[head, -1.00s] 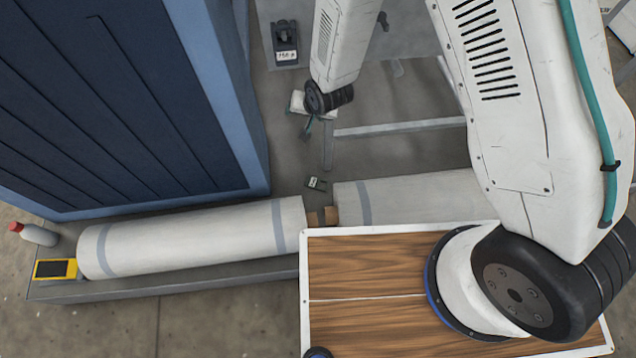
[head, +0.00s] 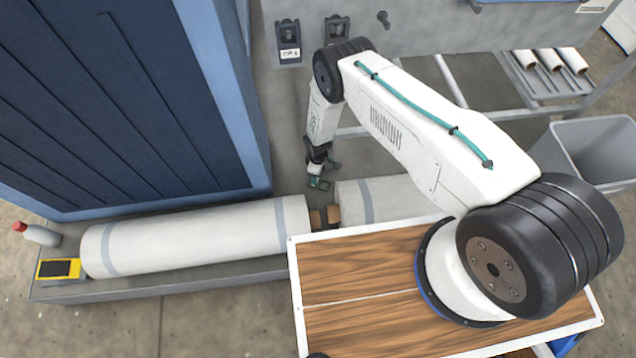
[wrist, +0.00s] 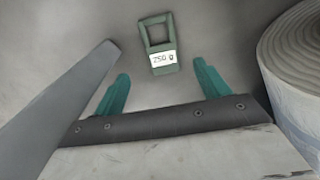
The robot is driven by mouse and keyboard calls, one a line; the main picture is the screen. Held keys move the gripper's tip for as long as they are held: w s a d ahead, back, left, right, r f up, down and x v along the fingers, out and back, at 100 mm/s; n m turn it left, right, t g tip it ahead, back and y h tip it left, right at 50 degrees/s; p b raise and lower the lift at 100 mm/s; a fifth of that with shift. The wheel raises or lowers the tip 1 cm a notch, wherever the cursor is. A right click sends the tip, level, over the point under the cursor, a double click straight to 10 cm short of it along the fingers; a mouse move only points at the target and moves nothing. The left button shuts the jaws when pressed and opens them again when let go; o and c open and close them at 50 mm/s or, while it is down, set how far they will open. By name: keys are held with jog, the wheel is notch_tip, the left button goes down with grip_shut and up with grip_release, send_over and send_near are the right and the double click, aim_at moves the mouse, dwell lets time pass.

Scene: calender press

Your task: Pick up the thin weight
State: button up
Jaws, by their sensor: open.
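A small green weight with a square opening and a white label reading "250 g" (wrist: 158,45) lies on the grey surface in the wrist view. In the head view the weight (head: 318,184) shows just below my gripper, beside the rolls. My gripper (wrist: 160,88) is open, with its two teal fingers apart and nothing between them. The weight lies just beyond the fingertips, roughly centred between them. In the head view my gripper (head: 322,165) points down and partly hides the area around the weight.
A white roll (head: 195,238) lies at left, and a second roll (head: 378,198) is close to the weight; a roll end (wrist: 295,50) shows at right in the wrist view. A grey bar (wrist: 60,95) is at left. A larger dark weight (head: 289,40) stands at the back.

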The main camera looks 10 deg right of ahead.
jog(key=shift+s+f, duration=0.15)
jog(key=shift+f, duration=3.45)
jog(key=c, duration=1.3)
jog(key=shift+c, duration=0.2)
jog(key=shift+a+r, duration=0.1)
jog(key=shift+r, duration=0.05)
jog(key=shift+w+a+r, duration=0.15)
jog(key=shift+w+r, duration=0.05)
jog(key=shift+w, duration=0.05)
jog(key=w+a+r, duration=0.7)
jog(key=w+a, duration=0.1)
jog(key=a, duration=0.2)
jog(key=shift+w+a+r, duration=0.15)
jog(key=shift+w+r, duration=0.05)
jog(key=shift+w, duration=0.05)
